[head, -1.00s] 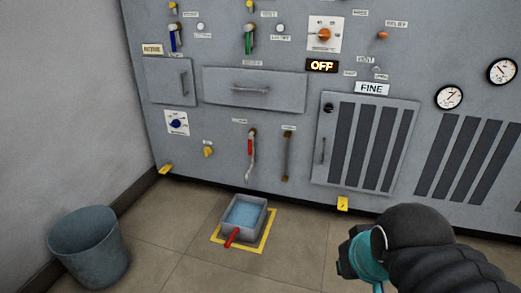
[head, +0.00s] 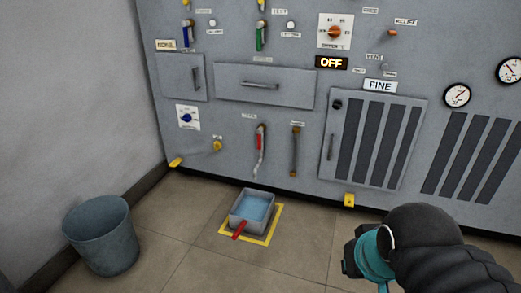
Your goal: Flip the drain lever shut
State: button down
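A red lever (head: 259,138) sits on a brass fitting low on the grey panel, above a pale spout that hangs down. Its label is too small to read, but it is the likely drain lever. The red handle points down along the spout. My gripper (head: 350,249) is only partly in view at the lower right, at the end of my black and teal arm. It is well right of the lever and apart from it. Its fingers cannot be made out.
A grey pan (head: 247,225) with blue liquid and a red handle stands on a yellow-marked floor square under the spout. A grey bucket (head: 103,236) stands by the left wall. A brass-ended pipe or handle (head: 295,152) is right of the lever.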

aim_at(260, 129)
jog(key=k, duration=1.25)
jog(key=u, duration=0.65)
jog(key=i, duration=1.75)
jog(key=z, duration=1.1)
jog(key=i, duration=0.25)
jog(key=z, duration=0.1)
